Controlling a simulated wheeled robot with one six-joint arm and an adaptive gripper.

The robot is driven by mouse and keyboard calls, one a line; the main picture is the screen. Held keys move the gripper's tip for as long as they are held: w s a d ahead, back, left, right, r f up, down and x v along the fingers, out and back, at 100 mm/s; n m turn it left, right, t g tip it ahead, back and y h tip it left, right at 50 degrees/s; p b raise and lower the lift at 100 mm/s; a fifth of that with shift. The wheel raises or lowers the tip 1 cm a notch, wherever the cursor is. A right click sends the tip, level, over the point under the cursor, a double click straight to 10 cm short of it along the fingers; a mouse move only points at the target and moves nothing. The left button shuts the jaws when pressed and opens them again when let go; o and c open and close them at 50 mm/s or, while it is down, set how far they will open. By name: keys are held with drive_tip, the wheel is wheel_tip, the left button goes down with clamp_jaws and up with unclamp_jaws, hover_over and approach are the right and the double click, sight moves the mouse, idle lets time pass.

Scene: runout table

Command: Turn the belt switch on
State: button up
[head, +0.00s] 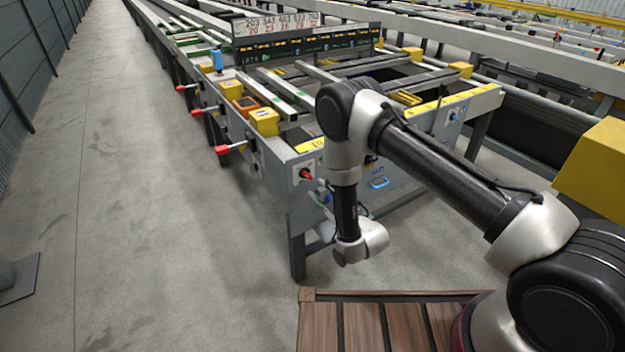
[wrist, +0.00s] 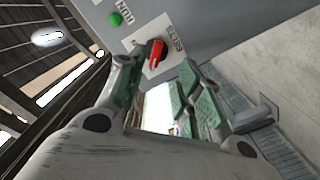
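The belt switch (head: 306,174) is a red rotary knob on a white plate at the near corner of the grey table frame. In the wrist view the red knob (wrist: 156,53) sits on its plate at top centre, with a pale pointer line running slantwise; lettering beside it is hard to read. My gripper (wrist: 160,70) is open, its green-padded fingers on either side of the line to the knob and apparently short of it. Nothing is between the fingers. In the head view my gripper is mostly hidden by my wrist.
A green button (wrist: 115,18) marked RUN is on the same panel. Red-tipped handles (head: 222,150) stick out along the table's left side. A blue handle (head: 379,183) is on its front face. A slatted wooden surface (head: 360,325) lies below my arm.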

sight(308, 177)
drive_tip(key=x, duration=0.8)
drive_tip(key=shift+r, duration=0.35)
drive_tip(key=shift+c, duration=0.2)
clamp_jaws()
